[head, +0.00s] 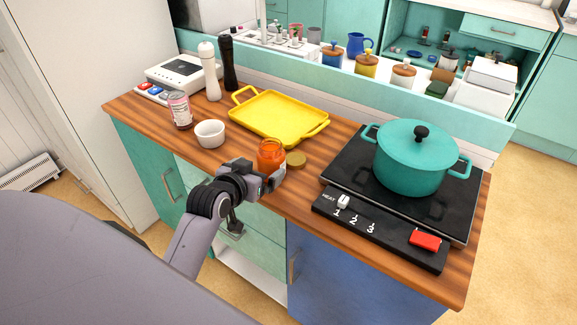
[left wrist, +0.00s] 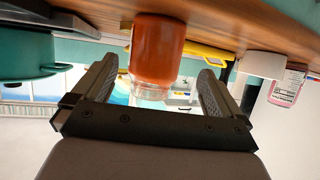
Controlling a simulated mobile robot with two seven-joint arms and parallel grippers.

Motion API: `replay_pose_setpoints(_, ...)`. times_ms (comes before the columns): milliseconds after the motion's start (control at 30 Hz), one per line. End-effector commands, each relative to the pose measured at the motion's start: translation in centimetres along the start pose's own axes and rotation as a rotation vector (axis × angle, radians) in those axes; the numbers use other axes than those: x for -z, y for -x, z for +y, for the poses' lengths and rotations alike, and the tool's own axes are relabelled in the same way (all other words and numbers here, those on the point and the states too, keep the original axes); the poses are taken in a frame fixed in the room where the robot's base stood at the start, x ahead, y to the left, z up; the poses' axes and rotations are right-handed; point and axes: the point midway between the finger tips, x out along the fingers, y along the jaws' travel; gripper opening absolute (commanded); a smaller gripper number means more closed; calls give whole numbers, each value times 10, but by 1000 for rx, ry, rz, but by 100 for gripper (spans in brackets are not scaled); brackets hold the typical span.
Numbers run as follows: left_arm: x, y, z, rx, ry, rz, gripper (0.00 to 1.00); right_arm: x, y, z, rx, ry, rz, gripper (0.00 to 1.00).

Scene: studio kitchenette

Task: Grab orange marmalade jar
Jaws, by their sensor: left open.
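The orange marmalade jar (head: 271,153) stands upright on the wooden counter near its front edge. In the head view its lower part is partly hidden by my left gripper. A gold lid (head: 296,159) lies on the counter just right of it. My left gripper (head: 268,181) is at the front side of the jar. In the left wrist view, which is upside down, the jar (left wrist: 157,52) shows between the two open fingers of the gripper (left wrist: 160,85), with a gap on each side. My right gripper is not in view.
A teal pot (head: 409,163) sits on the black hob (head: 340,169) at the right. Two tall mills stand at the back left.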

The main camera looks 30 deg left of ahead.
Motion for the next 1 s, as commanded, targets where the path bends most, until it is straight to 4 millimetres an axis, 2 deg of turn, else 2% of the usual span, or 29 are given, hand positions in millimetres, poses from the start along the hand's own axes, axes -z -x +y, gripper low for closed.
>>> replay_pose_setpoints(100,7,-4,-4,8,10,16,100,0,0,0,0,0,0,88)
replay_pose_setpoints(467,10,-27,-4,8,11,20,100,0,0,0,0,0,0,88)
replay_pose_setpoints(800,13,-65,-1,8,11,20,100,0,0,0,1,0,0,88)
replay_pose_setpoints(1000,14,-75,-1,8,11,20,100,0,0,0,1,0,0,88)
